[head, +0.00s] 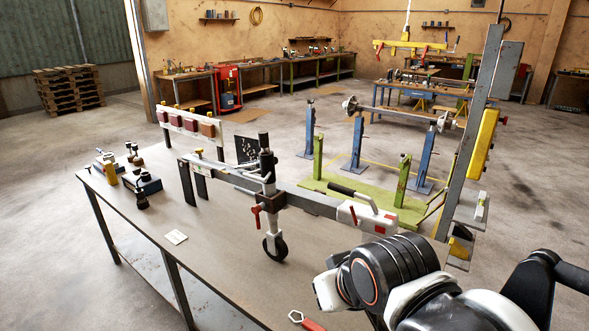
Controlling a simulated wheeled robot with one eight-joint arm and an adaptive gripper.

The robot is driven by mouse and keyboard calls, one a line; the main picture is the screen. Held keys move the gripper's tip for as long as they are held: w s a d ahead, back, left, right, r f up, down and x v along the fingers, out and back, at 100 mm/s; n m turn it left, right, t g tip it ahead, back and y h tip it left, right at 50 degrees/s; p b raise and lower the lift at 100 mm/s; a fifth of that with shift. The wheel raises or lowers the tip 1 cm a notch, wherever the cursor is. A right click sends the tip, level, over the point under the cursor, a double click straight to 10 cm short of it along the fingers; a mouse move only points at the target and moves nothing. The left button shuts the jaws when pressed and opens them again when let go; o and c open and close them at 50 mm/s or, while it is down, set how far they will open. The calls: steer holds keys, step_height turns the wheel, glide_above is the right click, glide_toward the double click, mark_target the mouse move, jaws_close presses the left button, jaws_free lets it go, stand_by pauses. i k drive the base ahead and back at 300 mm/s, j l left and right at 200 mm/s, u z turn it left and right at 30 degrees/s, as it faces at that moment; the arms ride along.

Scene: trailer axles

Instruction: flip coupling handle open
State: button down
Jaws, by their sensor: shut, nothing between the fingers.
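The coupling (352,214), white with red marks, sits at the near right end of a grey drawbar (310,202). Its handle (342,189) has a black grip and lies low along the top of the coupling, the grip pointing left along the bar. Whether it is latched is too small to tell. My arm's black and white links fill the lower right, in front of and below the coupling. No gripper fingers can be made out.
The drawbar lies above a workbench (215,245) and carries a jockey wheel (275,246). A red-handled wrench (308,322) lies at the bench's front. A grey post (470,130) with a yellow block stands right of the coupling. Blue stands (356,145) are behind.

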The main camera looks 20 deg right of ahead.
mark_target(340, 189)
steer(key=k+l, duration=0.15)
steer(key=l, duration=0.25)
steer(key=k+l, duration=0.15)
steer(key=l, duration=0.2)
steer(key=k+l, duration=0.2)
steer(key=l, duration=0.2)
steer(key=i+l+u, duration=0.1)
steer(key=l, duration=0.65)
steer(key=i+l+u, duration=0.1)
steer(key=l, duration=0.65)
steer(key=i+l, duration=0.1)
steer(key=i, duration=0.35)
steer(key=i+l, duration=0.15)
steer(key=i, duration=0.25)
steer(key=u, duration=0.05)
